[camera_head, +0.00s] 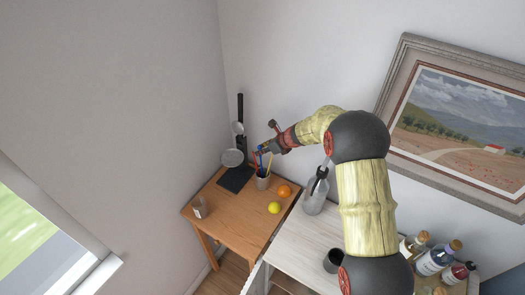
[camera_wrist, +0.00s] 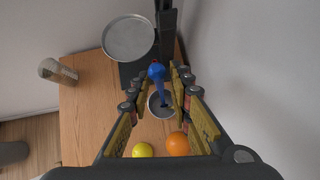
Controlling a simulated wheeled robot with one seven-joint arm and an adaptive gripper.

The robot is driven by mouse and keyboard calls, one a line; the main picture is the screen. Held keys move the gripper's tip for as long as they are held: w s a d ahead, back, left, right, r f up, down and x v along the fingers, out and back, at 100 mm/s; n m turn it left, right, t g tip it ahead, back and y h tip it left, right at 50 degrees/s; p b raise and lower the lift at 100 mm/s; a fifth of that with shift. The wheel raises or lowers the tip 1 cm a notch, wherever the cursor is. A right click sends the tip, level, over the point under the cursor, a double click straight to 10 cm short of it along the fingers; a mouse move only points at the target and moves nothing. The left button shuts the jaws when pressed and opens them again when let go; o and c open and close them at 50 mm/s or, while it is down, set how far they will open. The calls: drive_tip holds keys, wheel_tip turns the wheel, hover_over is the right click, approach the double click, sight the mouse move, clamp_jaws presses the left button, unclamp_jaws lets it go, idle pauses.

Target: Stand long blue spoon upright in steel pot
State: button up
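The steel pot (camera_head: 262,183) stands on the wooden table; its round opening (camera_wrist: 153,108) shows in the wrist view. The long blue spoon (camera_wrist: 157,73) stands upright or nearly so, its blue head toward the wrist camera and its shaft running down into the pot. In the head view a bit of blue (camera_head: 259,158) shows above the pot, partly hidden by the gripper. My gripper (camera_wrist: 162,82) is above the pot, its yellow-padded fingers on either side of the spoon, with gaps visible beside the shaft. The gripper (camera_head: 264,157) is small in the head view.
A yellow lemon (camera_head: 274,208) and an orange (camera_head: 284,191) lie close to the pot. A clear glass (camera_head: 199,207) stands at the table's left. A dark rack with a hanging pan (camera_head: 232,158) rises behind. A bottle (camera_head: 316,191) stands on the white surface to the right.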

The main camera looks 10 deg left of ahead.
drive_tip(key=shift+o, duration=0.9)
drive_tip(key=v, duration=1.2)
drive_tip(key=shift+n, duration=0.3)
